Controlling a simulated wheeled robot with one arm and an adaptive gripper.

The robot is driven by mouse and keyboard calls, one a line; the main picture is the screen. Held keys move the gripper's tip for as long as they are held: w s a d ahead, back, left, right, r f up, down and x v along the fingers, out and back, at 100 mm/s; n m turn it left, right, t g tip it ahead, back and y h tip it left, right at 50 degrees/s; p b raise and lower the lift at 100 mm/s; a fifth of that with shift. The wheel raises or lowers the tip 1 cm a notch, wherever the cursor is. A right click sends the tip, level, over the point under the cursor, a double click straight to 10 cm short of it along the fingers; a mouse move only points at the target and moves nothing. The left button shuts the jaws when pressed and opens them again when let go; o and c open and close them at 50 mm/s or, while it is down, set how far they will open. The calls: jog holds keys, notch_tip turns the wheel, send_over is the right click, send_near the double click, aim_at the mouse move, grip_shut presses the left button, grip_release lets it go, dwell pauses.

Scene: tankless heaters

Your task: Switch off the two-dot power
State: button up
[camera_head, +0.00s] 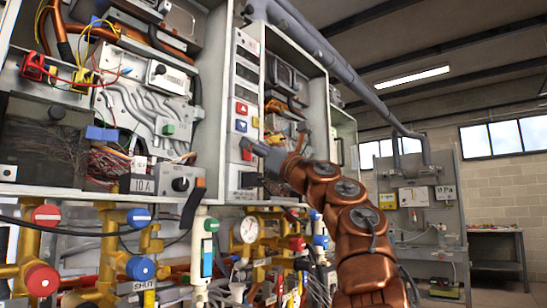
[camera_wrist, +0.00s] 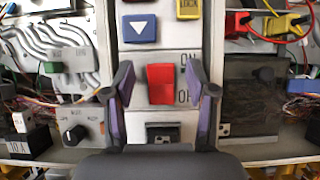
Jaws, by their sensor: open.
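A red rocker switch (camera_wrist: 160,84) sits on a light control strip in the wrist view, with the letters ON at its upper right and a partly hidden OFF label at its lower right. My gripper (camera_wrist: 165,92) is open, its two dark fingers on either side of the switch, with nothing held. I cannot tell whether a finger touches the panel. No two-dot mark is readable. Which way the rocker is tipped is unclear.
A blue down-arrow button (camera_wrist: 140,28) sits above the switch and a black socket (camera_wrist: 163,133) below it. A black selector knob (camera_wrist: 75,134) is at left. Valves and a gauge (camera_head: 246,230) hang below the heaters. Open floor lies at right.

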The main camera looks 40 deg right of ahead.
jog(key=v, duration=1.2)
dwell(0.6)
jog(key=shift+r, duration=0.1)
dwell(0.5)
